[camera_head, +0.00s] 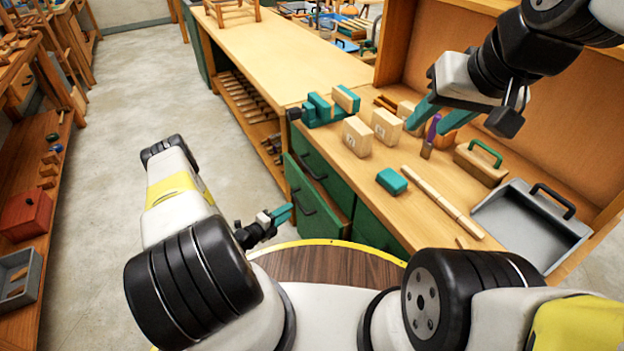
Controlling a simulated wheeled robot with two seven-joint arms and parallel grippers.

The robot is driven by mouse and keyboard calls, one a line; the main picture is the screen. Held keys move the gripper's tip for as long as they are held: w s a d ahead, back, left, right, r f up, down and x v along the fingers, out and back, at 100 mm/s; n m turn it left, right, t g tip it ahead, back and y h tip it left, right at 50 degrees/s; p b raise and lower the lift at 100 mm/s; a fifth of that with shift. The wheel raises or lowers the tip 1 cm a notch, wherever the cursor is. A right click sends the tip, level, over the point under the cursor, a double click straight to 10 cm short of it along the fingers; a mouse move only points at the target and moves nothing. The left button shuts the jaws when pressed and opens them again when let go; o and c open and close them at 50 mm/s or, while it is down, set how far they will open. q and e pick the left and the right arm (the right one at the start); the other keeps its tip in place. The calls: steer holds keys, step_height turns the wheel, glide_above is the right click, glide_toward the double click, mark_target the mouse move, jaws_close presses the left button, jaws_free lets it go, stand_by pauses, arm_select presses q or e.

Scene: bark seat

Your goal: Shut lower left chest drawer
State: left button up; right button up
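The green chest sits under the workbench.
The workbench (300,75) holds a teal vise (325,108), wooden blocks (357,137), a teal block (391,181), a purple-handled tool (431,134), a wooden stick (443,203) and a grey dustpan (530,226). Open floor (130,95) lies left. A shelf (58,190) stands far left.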

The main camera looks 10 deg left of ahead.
mark_target(298, 202)
arm_select(q)
steer(key=shift+n, duration=0.3)
steer(key=x, duration=0.7)
steer(key=shift+w+f, duration=0.2)
steer(key=shift+w, duration=0.15)
jaws_close()
stand_by(0.8)
